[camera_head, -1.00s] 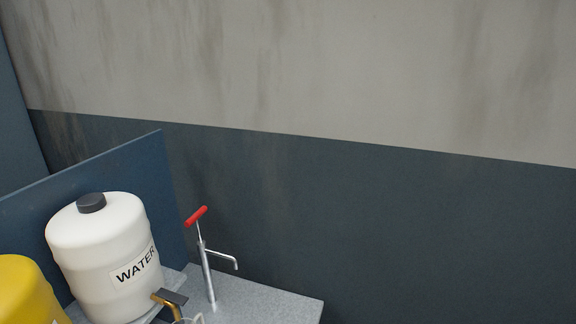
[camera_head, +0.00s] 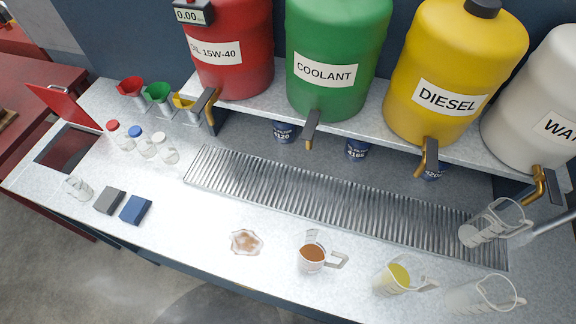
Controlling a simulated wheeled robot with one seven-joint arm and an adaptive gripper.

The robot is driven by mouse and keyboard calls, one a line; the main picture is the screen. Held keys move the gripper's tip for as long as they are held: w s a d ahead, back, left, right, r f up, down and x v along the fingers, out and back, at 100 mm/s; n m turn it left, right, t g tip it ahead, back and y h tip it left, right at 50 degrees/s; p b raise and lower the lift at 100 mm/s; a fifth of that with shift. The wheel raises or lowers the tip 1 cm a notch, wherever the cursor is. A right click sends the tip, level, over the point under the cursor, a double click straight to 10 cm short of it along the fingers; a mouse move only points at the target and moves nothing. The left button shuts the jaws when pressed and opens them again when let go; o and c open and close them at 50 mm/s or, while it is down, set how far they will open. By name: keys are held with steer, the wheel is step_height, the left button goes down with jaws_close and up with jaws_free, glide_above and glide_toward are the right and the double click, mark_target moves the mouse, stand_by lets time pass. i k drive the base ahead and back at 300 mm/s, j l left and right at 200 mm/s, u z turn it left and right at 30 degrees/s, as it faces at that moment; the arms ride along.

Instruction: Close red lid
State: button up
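The red lid (camera_head: 74,105) stands raised and tilted at the left end of the counter. It is beside a dark red rectangular opening (camera_head: 52,158) in the countertop, which is uncovered. My gripper is not in view. A grey metallic piece (camera_head: 556,226) enters at the right edge; I cannot tell what it belongs to.
Small bottles (camera_head: 144,142) and red, green and yellow funnels (camera_head: 158,94) stand right of the lid. A glass jar (camera_head: 78,188) and dark blocks (camera_head: 135,209) are in front.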

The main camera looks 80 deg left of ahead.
mark_target(62, 103)
steer(key=u, duration=0.85)
steer(key=k+j+u, duration=0.1)
steer(key=u, duration=1.2)
steer(key=j+u, duration=0.1)
steer(key=u, duration=0.3)
steer(key=i+j, duration=0.1)
steer(key=j, duration=0.5)
steer(key=i+j, duration=0.15)
steer(key=j, duration=0.45)
steer(key=i+j, duration=0.1)
steer(key=j, duration=0.45)
steer(key=i+j, duration=0.1)
steer(key=j, duration=0.5)
steer(key=i+j+z, duration=0.1)
steer(key=j, duration=0.5)
steer(key=i+j, duration=0.15)
steer(key=j, duration=1.05)
steer(key=i+j, duration=0.15)
steer(key=j, duration=0.45)
